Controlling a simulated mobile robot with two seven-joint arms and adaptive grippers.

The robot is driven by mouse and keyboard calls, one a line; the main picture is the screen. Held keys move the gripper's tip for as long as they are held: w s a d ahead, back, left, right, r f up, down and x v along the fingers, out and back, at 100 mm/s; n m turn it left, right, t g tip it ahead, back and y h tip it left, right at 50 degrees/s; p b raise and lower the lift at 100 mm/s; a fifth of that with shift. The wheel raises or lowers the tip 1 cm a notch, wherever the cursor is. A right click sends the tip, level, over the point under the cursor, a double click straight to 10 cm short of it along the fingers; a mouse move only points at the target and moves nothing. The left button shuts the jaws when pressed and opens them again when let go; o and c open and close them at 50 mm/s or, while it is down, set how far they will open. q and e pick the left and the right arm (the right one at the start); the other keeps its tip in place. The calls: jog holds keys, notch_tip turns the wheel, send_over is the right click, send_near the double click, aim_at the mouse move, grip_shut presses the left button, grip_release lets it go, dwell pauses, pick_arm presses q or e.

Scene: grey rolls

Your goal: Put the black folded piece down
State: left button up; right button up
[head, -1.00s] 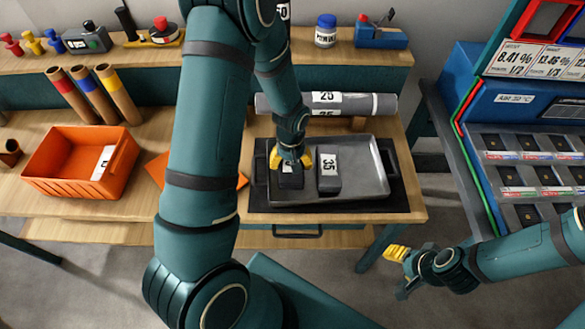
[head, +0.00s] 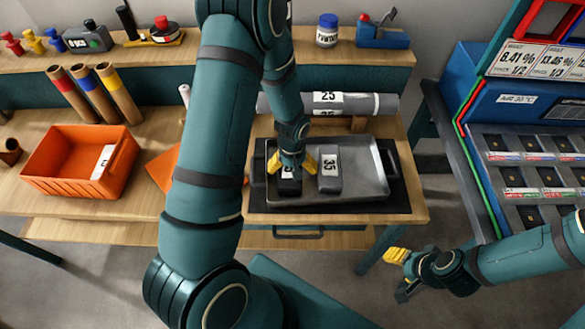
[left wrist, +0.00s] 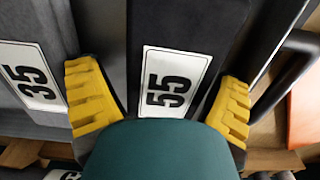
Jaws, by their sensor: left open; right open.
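The black folded piece (head: 290,188) lies in the left part of the grey metal tray (head: 366,165). In the left wrist view the black piece (left wrist: 190,22) carries a white label reading 55. My left gripper (head: 294,164) is right above it with its yellow fingers spread, one on each side of the piece. In the left wrist view my left gripper (left wrist: 160,105) shows gaps between both fingers and the label. A dark grey piece (head: 329,182) labelled 35 lies beside it, to the right. My right gripper (head: 400,272) is open and empty, away from the table at lower right.
The tray sits on a black mat (head: 385,207) with handles at its sides. Grey rolls (head: 370,104) labelled 25 lie behind it. An orange bin (head: 62,185) stands at left. A blue cabinet (head: 500,112) stands at right. The tray's right part is clear.

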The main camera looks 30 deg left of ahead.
pick_arm(q)
jog(key=shift+r, duration=0.35)
notch_tip(320, 180, up, 12)
jog(key=p, duration=0.1)
jog(key=shift+f+p, duration=0.2)
jog(key=shift+p, duration=0.2)
pick_arm(e)
jog(key=shift+w+r, duration=0.3)
jog(key=shift+r, duration=0.65)
pick_arm(q)
jog(key=shift+s+f, duration=0.1)
pick_arm(e)
jog(key=shift+s, duration=0.1)
